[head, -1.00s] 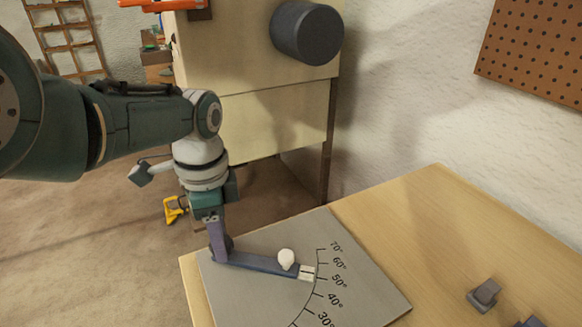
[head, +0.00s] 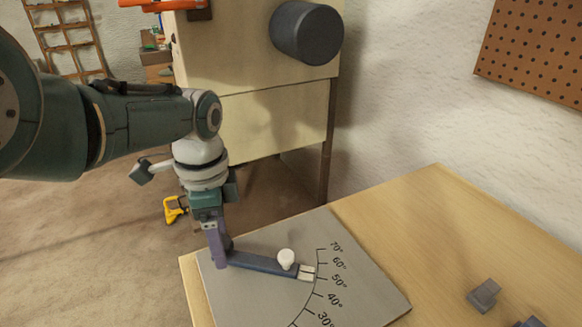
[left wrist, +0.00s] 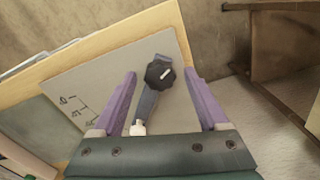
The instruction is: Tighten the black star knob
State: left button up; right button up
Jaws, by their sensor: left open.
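The black star knob (left wrist: 159,72) sits at the pivot end of a dark blue-grey pointer arm (left wrist: 147,103) on a grey angle plate (left wrist: 75,88). In the head view the knob is hidden behind my left gripper's fingers. My left gripper (left wrist: 160,74) is open, its purple fingers on either side of the knob with gaps between. In the head view it points down at the arm's left end (head: 218,248). The pointer arm (head: 262,263) carries a white knob (head: 286,257), and its pale tip lies between the 50° and 60° marks. My right gripper is not in view.
The plate lies at the left corner of a wooden bench (head: 405,225). Small grey blocks (head: 484,295) lie at the bench's right. A cream cabinet (head: 265,120) stands behind. A yellow object (head: 174,209) is on the floor.

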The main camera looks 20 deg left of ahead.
pick_arm(q)
notch_tip(320, 180, up, 10)
jog(key=p, duration=0.7)
jog(key=shift+p, duration=0.3)
jog(key=s+d+f+n+t, duration=0.2)
jog(key=s+d+n, duration=0.15)
jog(key=s, duration=0.65)
jog(key=s+d+r+n+t, duration=0.1)
jog(key=s+d+r+n, duration=0.2)
jog(key=s+r+n, duration=0.6)
notch_tip(320, 180, up, 32)
jog(key=s+m+p, duration=0.2)
jog(key=m+p, duration=0.1)
jog(key=p, duration=2.9)
jog(key=shift+s+d+r+t+p, duration=0.15)
jog(key=shift+s+d+t+p, duration=0.05)
jog(key=shift+t+p, duration=0.1)
